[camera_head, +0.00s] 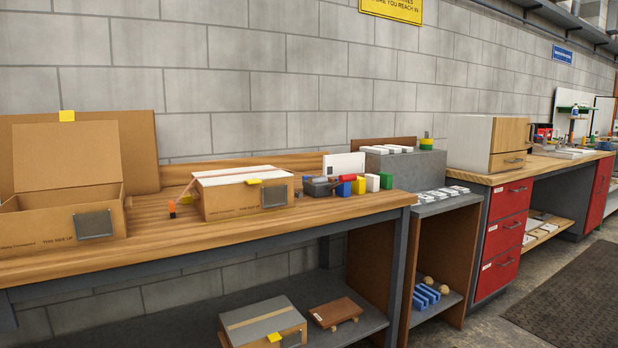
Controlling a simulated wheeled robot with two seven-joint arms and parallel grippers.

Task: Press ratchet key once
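I cannot make out for certain a ratchet key in this view. A small dark grey device (318,188) sits on the wooden bench, right of the closed cardboard box and beside the coloured blocks; it is too small to tell whether it bears a key. A small orange-red piece (172,209) stands on the bench left of the closed box, with a thin orange strip rising beside it. Neither my left nor my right gripper shows in this view.
The wooden bench (150,248) holds an open cardboard box (40,228), a closed box (240,198) and several coloured blocks (358,185). A grey shelf unit (440,207), red drawers (506,233) and a dark floor mat (575,295) lie right. The bench's front strip is mostly clear.

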